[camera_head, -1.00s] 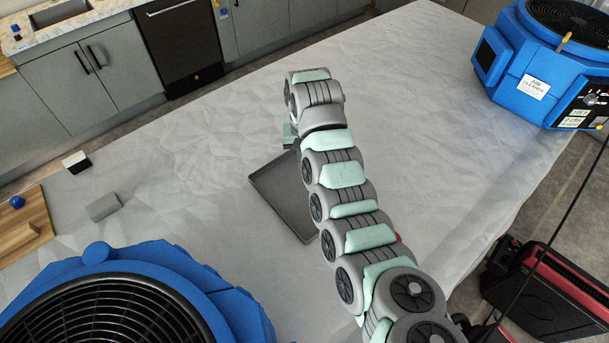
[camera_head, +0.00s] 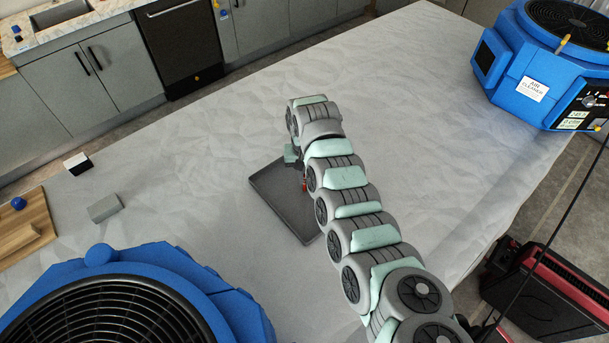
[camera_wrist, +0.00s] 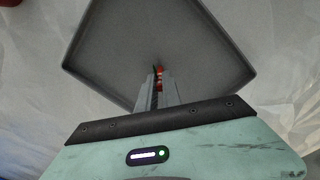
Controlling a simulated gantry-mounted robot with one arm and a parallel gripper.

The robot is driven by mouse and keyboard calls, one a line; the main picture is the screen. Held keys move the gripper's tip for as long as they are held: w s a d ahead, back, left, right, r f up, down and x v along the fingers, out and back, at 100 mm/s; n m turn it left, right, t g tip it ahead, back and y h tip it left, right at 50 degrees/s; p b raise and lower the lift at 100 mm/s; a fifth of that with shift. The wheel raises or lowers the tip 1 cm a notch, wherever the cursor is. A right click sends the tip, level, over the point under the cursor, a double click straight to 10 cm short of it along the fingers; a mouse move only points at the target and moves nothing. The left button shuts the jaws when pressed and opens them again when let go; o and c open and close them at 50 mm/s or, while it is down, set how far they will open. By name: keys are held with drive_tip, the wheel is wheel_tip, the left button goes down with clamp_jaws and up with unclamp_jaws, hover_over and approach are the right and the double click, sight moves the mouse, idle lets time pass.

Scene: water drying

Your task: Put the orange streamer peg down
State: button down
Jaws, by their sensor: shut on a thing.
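My gripper (camera_wrist: 157,92) is shut on a small red-orange piece, the streamer peg (camera_wrist: 160,72), which shows between the fingertips in the wrist view. A sliver of red (camera_head: 305,186) also shows below my wrist in the head view. Most of the peg is hidden by the fingers. A shallow dark grey tray (camera_wrist: 100,60) with a low rim lies below the gripper. In the head view the tray (camera_head: 270,195) lies on the pale sheet, partly covered by my arm. The fingers are over the tray; I cannot tell whether the peg touches it.
A blue fan unit (camera_head: 150,268) stands at the front left and a blue air cleaner (camera_head: 530,85) at the back right. A grey block (camera_head: 105,208), a black-and-white block (camera_head: 77,163) and a wooden board (camera_head: 38,212) are at left. The sheet behind the tray is clear.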

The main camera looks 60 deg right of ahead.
drive_tip(key=c, duration=1.5)
unclamp_jaws()
drive_tip(key=shift+f, duration=0.1)
wheel_tip(320, 180, up, 12)
drive_tip(key=shift+r, duration=0.2)
